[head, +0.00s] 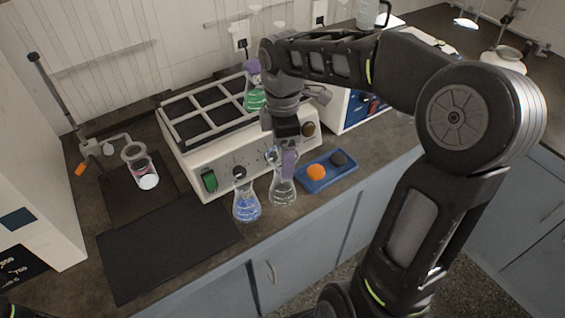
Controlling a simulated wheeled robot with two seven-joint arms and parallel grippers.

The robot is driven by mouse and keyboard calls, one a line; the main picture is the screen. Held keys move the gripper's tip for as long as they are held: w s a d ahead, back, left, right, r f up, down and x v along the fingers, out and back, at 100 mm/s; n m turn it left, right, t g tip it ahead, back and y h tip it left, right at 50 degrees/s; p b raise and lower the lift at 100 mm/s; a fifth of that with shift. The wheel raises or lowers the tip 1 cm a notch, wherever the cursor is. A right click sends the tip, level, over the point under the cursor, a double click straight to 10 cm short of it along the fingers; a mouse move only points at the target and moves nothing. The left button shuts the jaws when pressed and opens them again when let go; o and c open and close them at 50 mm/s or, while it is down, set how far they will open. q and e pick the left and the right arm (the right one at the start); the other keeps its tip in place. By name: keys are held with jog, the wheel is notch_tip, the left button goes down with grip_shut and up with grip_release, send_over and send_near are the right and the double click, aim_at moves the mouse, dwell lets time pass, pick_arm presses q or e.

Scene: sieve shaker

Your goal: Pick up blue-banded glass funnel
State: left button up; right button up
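I cannot pick out a blue-banded glass funnel with certainty in the head view. My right gripper (287,140) points down at the front of the shaker, directly over a clear glass flask (282,192). A purple piece (289,162) shows at that flask's neck, just below my gripper. Whether my fingers are open or shut on it cannot be seen.
The sieve shaker (207,160) stands behind the flasks, with a green-liquid flask (255,99) on it. A blue tray (327,180) holds an orange and a dark piece. A ring stand (55,100) holds a glass vessel (143,170). A dark mat (165,245) is bare.

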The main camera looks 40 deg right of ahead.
jog(key=shift+f, duration=0.85)
jog(key=c, duration=1.4)
